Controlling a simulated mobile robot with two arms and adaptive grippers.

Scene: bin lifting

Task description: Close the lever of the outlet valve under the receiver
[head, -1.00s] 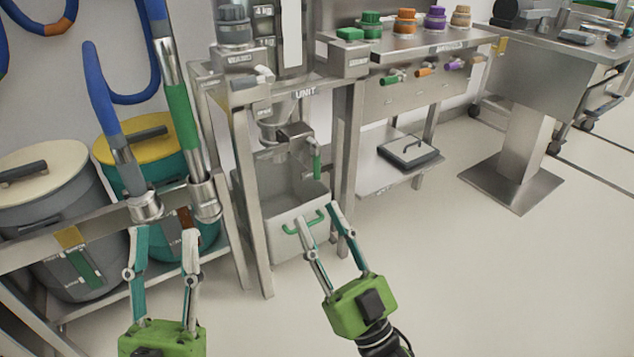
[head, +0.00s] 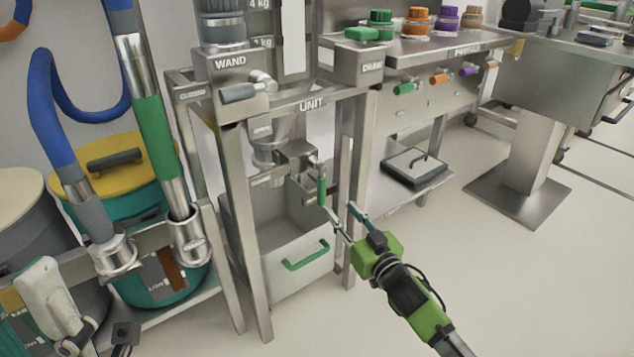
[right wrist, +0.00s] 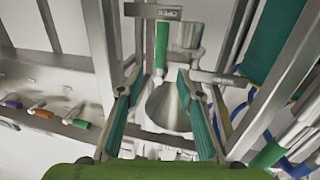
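The outlet valve (head: 298,158) is a metal fitting under the steel receiver (head: 268,152) in the unit frame. Its green lever (head: 321,190) hangs nearly straight down on the valve's right side. My right gripper (head: 338,210) is open, with its fingertips just below and beside the lever. In the right wrist view the green lever (right wrist: 161,45) stands beyond the gap between the spread teal fingers (right wrist: 158,80), and I see no grip on it.
A grey bin (head: 285,258) with a green handle stands under the valve. Steel frame posts (head: 352,170) flank it. Hoses with metal ends (head: 188,238) and lidded drums (head: 125,175) are at left.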

